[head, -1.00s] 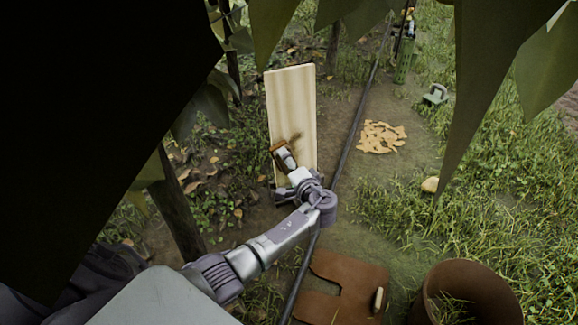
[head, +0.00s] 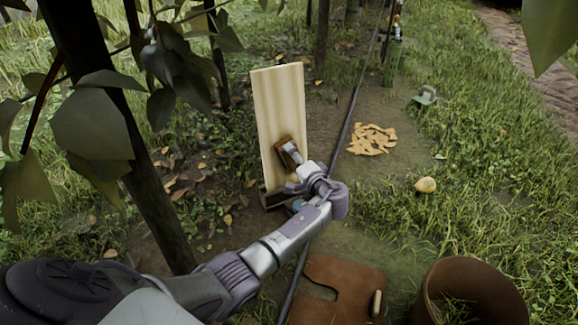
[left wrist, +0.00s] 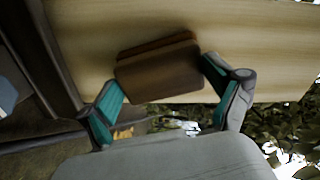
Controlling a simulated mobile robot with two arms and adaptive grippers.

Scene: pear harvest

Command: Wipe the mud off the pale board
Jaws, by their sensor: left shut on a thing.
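The pale board (head: 279,105) stands upright, leaning slightly, in the middle of the head view. It also fills the top of the left wrist view (left wrist: 250,40). My left gripper (head: 292,158) is shut on a brown block (head: 284,142), and holds it at the board's face, in its lower half. In the left wrist view the block (left wrist: 160,70) sits between both fingers, flat side toward the board; I cannot tell whether it touches. No clear mud shows on the visible face; the part behind the block is hidden. My right gripper is not in view.
A dark hose (head: 343,135) runs along the ground right of the board. Beyond it lie orange-brown chips (head: 371,139) and a pale round thing (head: 426,185). A rusty bin (head: 470,290) and brown mat (head: 345,275) are in front. A post (head: 140,170) and leaves stand left.

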